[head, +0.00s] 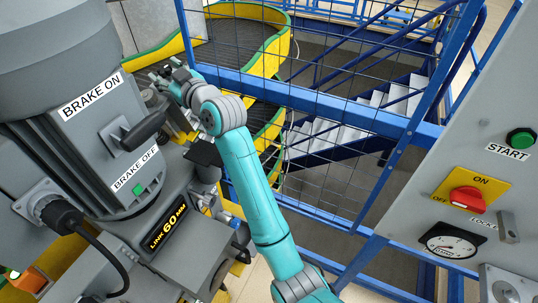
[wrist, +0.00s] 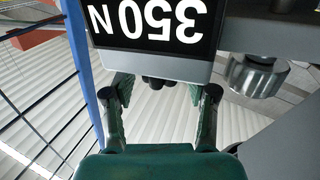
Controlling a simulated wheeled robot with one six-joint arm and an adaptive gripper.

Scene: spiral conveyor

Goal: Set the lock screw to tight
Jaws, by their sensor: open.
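My gripper (head: 166,78) is at the far end of my teal arm in the head view, close beside the grey motor housing. In the wrist view my gripper (wrist: 162,92) is open, with its two dark green fingers apart. A dark rounded part shows between the fingertips, below the edge of a black plate (wrist: 150,25) reading "350 N" upside down. A round silver knob (wrist: 256,75) sits to the right of the fingers, apart from them. No part is labelled as the lock screw, so I cannot tell which it is.
The motor housing (head: 95,150) carries a black brake lever (head: 143,132). The blue mesh fence (head: 300,95) stands behind my arm. A control panel (head: 420,205) with a red switch (head: 467,199) and green start button (head: 521,140) is at right.

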